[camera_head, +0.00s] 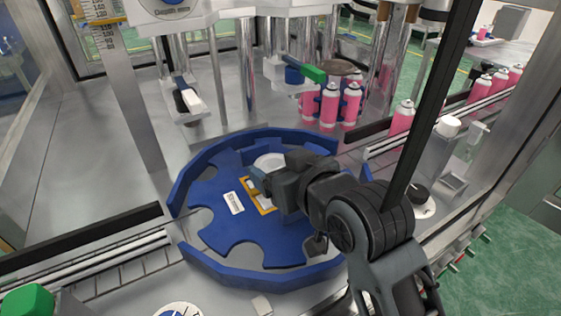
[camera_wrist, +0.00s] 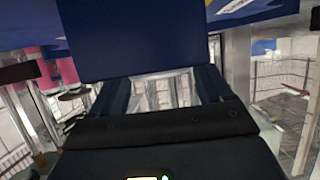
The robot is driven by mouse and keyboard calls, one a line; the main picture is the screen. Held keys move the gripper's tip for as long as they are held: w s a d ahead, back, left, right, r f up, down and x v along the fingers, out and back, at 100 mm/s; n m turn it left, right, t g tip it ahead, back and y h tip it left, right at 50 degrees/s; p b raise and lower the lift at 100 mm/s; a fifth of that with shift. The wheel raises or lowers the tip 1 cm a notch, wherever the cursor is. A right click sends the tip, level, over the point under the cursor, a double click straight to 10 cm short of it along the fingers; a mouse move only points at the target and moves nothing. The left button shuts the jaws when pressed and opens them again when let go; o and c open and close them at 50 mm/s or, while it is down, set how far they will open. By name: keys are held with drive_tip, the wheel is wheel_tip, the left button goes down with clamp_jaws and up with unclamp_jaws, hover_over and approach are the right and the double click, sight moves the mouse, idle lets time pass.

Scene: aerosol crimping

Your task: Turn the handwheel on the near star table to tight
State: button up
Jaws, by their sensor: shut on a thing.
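The near star table (camera_head: 215,200) is a blue notched disc inside a raised blue guide wall. At its middle are a round white-grey hub part (camera_head: 268,161) and a yellow-edged piece (camera_head: 264,208). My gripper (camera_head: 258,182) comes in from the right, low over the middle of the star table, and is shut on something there. In the wrist view a broad dark blue surface (camera_wrist: 150,40) fills the top, beyond my two fingers (camera_wrist: 167,92). I cannot make out the handwheel clearly; my gripper covers that spot.
Pink aerosol cans (camera_head: 330,104) stand behind the star table, with more along the conveyor at right. A green-tipped part (camera_head: 313,73) and metal columns rise behind. A dark frame post (camera_head: 430,100) crosses near my arm. A conveyor (camera_head: 90,275) runs at lower left.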

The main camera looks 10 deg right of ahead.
idle(0.3)
drive_tip(key=o, duration=1)
drive_tip(key=shift+b+v, duration=0.45)
drive_tip(key=shift+v, duration=3.45)
drive_tip(key=shift+f, duration=0.1)
